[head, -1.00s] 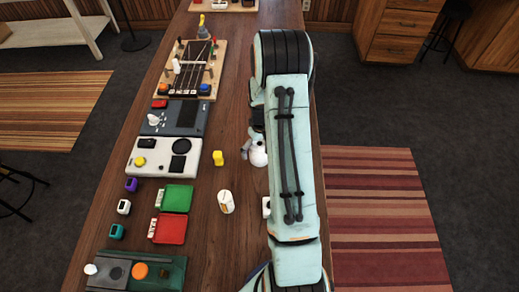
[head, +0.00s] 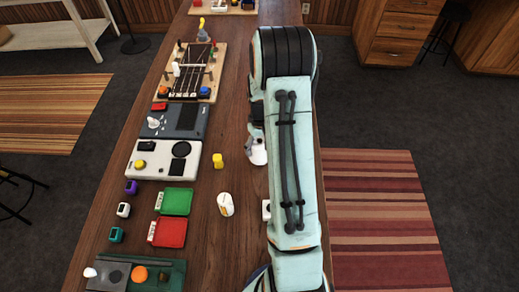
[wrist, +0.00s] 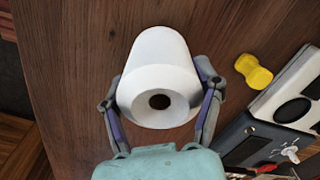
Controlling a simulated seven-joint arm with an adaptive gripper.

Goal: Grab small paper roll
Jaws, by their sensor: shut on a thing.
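The small paper roll (wrist: 162,75) is white with a dark hole in its near end. In the wrist view it sits between the two fingers of my gripper (wrist: 160,88), which touch it on both sides. My gripper is shut on it. In the head view the white roll (head: 258,155) shows partly at the left edge of my arm, near the table's right side. My arm hides the rest of it and most of my gripper. I cannot tell whether the roll is clear of the tabletop.
A white item (head: 226,204) stands nearer, and a small white block (head: 266,210) shows beside my arm. Bare wood lies between.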

